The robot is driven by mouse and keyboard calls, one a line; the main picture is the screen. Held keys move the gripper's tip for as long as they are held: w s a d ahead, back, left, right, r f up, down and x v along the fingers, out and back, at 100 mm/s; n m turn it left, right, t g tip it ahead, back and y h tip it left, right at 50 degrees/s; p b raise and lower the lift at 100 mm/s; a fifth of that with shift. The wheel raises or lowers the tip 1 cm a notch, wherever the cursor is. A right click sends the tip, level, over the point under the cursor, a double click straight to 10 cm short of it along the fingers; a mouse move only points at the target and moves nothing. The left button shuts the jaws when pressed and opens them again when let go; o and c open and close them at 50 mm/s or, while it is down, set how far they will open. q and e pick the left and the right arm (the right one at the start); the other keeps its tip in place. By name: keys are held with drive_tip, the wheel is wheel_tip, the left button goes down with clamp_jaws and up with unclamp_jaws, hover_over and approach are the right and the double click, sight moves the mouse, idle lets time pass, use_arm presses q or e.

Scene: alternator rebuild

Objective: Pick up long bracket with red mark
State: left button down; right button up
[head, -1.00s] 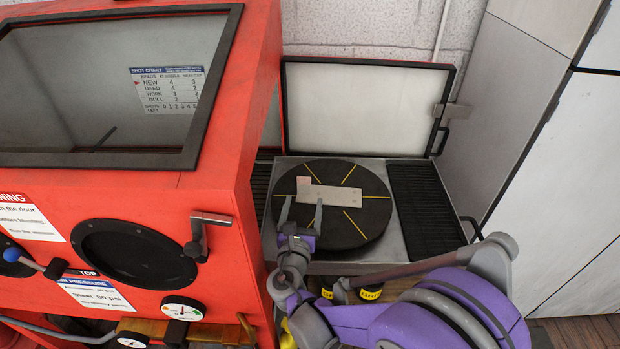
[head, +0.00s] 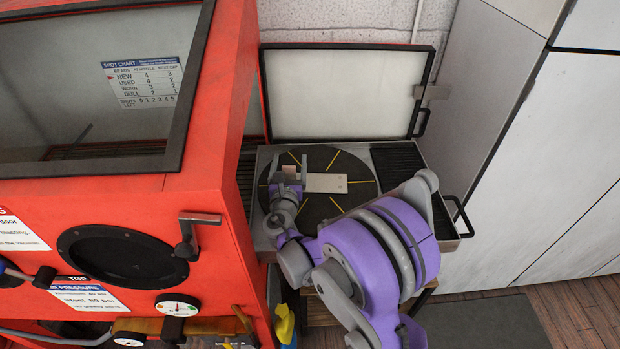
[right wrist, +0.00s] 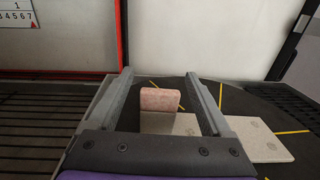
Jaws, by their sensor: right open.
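The long bracket (head: 327,183) is a pale flat plate lying on the dark round turntable (head: 352,166). In the right wrist view its flat part (right wrist: 262,142) runs to the right, and an upright tab (right wrist: 160,99) with a pinkish-red face stands at its left end. My right gripper (head: 291,158) is over the bracket's left end, and its fingers hide part of it. In the right wrist view the open fingers (right wrist: 160,78) stand on either side of the tab, with gaps visible; I see no grip on it. My left gripper is not in view.
The red blast cabinet (head: 222,125) stands close on the left. The open door (head: 350,92) stands upright behind the turntable. Slatted grating (head: 399,160) lies to the turntable's right, and grey cabinets (head: 560,150) stand further right.

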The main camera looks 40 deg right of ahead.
drive_tip(key=shift+w+d, duration=0.3)
drive_tip(key=shift+w, duration=0.15)
drive_tip(key=shift+s, duration=0.1)
drive_tip(key=shift+c, duration=1.2)
clamp_jaws()
